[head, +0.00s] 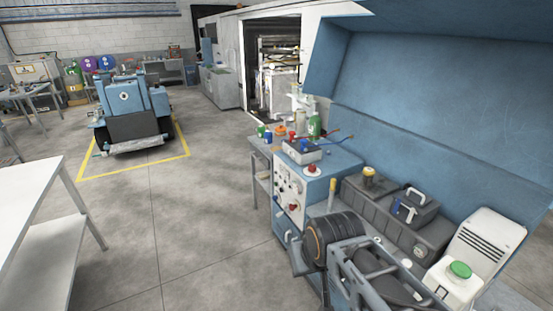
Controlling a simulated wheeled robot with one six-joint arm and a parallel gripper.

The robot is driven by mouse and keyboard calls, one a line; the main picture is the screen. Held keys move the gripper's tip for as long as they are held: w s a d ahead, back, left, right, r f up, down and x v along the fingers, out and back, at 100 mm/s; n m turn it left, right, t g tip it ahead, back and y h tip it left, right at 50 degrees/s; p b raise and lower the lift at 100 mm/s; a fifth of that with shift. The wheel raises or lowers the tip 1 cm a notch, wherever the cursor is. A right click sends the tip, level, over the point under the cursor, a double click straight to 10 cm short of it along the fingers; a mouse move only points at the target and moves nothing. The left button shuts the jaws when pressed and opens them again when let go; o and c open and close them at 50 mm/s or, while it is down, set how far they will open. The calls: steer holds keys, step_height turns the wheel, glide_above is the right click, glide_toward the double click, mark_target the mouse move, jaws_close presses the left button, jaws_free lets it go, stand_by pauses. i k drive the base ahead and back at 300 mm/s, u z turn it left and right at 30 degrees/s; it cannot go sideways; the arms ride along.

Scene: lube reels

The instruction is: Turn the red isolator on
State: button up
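A small red knob on a pale round base (313,169) sits on top of the blue cabinet (340,161), right of centre in the head view. A second red knob (293,207) is low on the cabinet's pale front panel (287,187), among several small dials and knobs. I cannot tell for sure which red knob is the isolator, and its on or off position is too small to read. My gripper is not recognisable in this view, and nothing is seen touching either knob.
A black reel with an orange ring (318,238) and a grey frame (350,260) stand in front of the cabinet. A white table (25,205) is at left. The middle floor is clear.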

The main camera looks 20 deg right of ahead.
mark_target(312, 168)
steer(key=u, duration=0.05)
steer(key=i, duration=2.1)
steer(key=z, duration=0.55)
